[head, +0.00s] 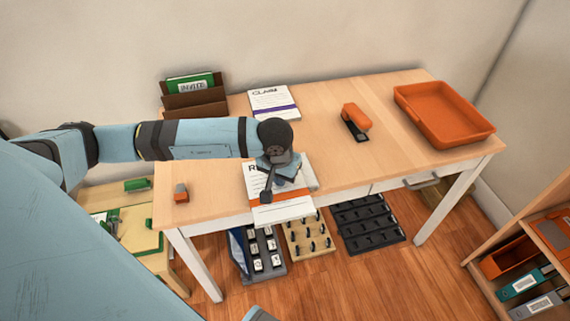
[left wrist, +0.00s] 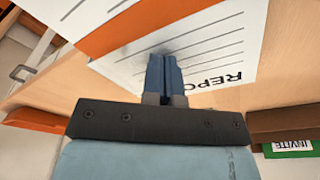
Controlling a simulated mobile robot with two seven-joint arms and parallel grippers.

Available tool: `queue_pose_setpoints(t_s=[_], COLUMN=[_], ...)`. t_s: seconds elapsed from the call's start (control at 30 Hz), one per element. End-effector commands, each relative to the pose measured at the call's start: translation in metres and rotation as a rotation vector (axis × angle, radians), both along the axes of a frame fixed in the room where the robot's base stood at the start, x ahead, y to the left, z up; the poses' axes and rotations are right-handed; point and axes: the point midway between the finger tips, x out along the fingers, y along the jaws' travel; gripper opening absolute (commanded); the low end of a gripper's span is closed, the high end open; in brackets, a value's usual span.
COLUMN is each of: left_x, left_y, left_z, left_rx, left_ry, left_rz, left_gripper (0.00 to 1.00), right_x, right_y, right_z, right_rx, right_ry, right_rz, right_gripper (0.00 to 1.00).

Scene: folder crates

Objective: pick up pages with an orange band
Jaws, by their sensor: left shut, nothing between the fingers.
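The pages with an orange band (head: 283,213) lie on the table near its front edge, their lower part sticking out past the edge. They are white, with lines of print and a heading that begins "REPO" in the left wrist view (left wrist: 205,58). My left gripper (head: 268,192) is over the pages and covers part of them. In the left wrist view its fingers (left wrist: 164,60) are together, with nothing between them, in front of the printed sheet. I cannot tell whether the fingertips touch the paper. My right gripper does not show.
Pages with a purple band (head: 273,101) lie at the back beside a brown holder (head: 194,104) with a green "INVITE" folder. An orange stapler (head: 356,119) and an orange tray (head: 445,112) are to the right. Racks stand below the table.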

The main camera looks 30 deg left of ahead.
Motion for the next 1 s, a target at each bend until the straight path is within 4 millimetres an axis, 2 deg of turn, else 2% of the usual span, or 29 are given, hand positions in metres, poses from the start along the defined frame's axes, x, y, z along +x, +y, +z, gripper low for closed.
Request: queue_pose_setpoints(t_s=[0.27, 0.4, 1.0], left_x=[0.001, -0.001, -0.148], left_y=[0.001, 0.003, -0.024], left_z=[0.006, 0.006, 0.007], left_rx=[0.001, 0.002, -0.001], left_ry=[-0.005, -0.002, -0.001], left_rz=[0.000, 0.005, 0.002], left_gripper=[0.00, 0.00, 0.00], right_x=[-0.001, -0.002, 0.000], right_y=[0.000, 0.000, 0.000], right_z=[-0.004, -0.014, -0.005], right_rx=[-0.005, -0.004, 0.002], right_ry=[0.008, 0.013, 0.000], right_rz=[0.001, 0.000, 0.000], right_gripper=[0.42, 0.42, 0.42])
